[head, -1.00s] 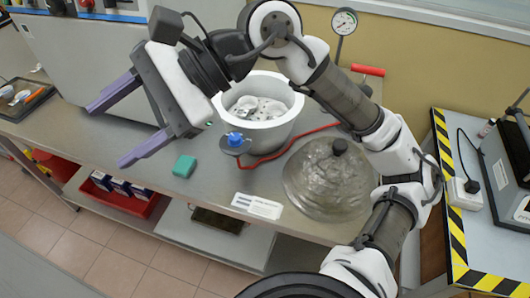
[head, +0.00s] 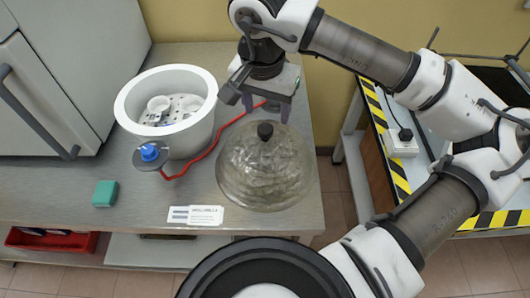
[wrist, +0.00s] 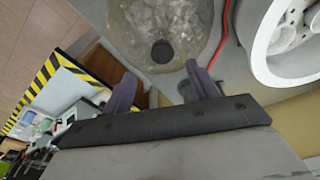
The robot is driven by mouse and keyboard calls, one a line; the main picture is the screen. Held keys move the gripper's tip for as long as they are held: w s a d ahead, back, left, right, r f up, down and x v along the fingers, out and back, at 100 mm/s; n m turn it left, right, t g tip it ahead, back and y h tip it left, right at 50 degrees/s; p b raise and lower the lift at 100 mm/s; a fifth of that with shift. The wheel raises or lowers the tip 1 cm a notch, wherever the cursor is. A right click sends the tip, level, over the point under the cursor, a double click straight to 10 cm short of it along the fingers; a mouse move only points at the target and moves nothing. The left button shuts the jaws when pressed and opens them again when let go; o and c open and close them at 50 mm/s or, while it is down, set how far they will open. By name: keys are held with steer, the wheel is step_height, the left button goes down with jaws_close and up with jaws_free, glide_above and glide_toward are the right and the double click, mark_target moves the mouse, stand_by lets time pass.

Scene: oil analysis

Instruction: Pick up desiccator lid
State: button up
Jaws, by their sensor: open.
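The desiccator lid (head: 262,170) is a clear glass dome with a black knob (head: 265,130) on top. It lies on the metal bench, knob up, to the right of the white desiccator base (head: 185,136). My gripper (head: 267,112) is just behind the lid in the head view, fingers pointing down. In the wrist view the two purple fingers of my gripper (wrist: 163,84) are spread apart with nothing between them. The lid (wrist: 160,20) and its knob (wrist: 163,51) show beyond the fingertips.
A red hose (head: 205,152) runs from a blue-knobbed valve (head: 149,153) behind the lid. A green block (head: 105,193) and a white label card (head: 196,215) lie on the bench. A grey cabinet (head: 60,90) stands at left. A yellow-black striped table (head: 400,170) is at right.

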mark_target(265, 129)
steer(key=shift+w+a+f+p, duration=0.15)
steer(key=shift+f+p, duration=0.5)
steer(key=shift+f, duration=1.25)
steer(key=shift+w+d+f+p, duration=0.15)
steer(key=shift+f+p, duration=0.45)
steer(key=shift+f, duration=1.3)
steer(key=shift+a, duration=0.1)
jaws_close()
